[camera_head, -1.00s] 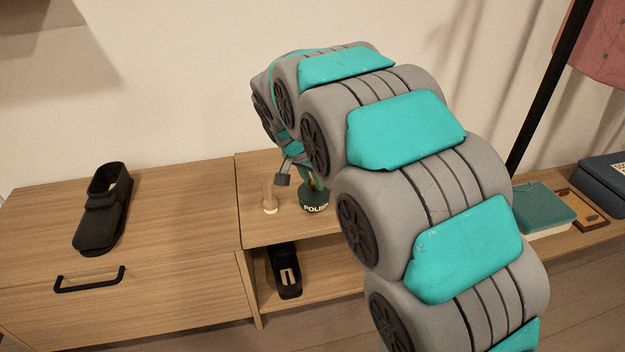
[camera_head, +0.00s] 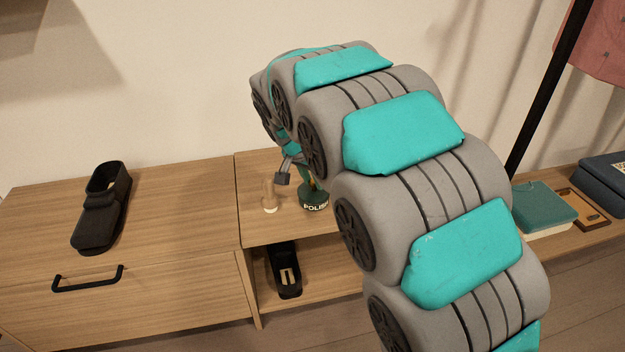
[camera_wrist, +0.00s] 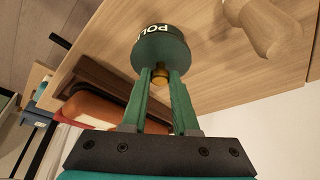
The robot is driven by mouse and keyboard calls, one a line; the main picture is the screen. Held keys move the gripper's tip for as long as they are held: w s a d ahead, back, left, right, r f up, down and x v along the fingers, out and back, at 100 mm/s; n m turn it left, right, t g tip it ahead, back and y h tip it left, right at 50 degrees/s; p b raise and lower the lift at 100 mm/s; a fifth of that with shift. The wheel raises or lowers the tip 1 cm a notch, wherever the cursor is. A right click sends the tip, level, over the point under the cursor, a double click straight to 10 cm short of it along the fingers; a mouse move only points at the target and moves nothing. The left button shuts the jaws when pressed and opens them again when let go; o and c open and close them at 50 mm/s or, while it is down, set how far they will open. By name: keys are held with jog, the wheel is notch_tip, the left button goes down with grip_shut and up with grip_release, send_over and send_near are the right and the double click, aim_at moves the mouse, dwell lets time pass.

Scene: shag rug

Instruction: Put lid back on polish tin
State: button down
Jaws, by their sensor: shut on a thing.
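The dark green polish tin (camera_head: 314,206) stands upright on the wooden bench top, its white lettering facing me. In the wrist view the tin (camera_wrist: 150,38) is just beyond my fingertips. Its dark green lid (camera_wrist: 164,55) shows face-on, with a small brass knob (camera_wrist: 160,78) in the middle. My gripper (camera_wrist: 160,80) has its green fingers shut on the knob. The lid appears to be at the tin's top; I cannot tell whether it is fully seated. In the head view my arm partly hides the gripper.
A pale wooden piece (camera_head: 269,197) stands just left of the tin. A black shoe (camera_head: 101,208) is on the left bench top, another (camera_head: 285,270) on the shelf below. A teal box (camera_head: 543,207) and a wooden tray (camera_head: 578,210) are at right.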

dwell(0.3)
jog(key=shift+c, duration=0.6)
grip_release()
jog(key=shift+r, duration=0.15)
jog(key=shift+r+p, duration=0.8)
jog(key=shift+r, duration=2.5)
grip_shut()
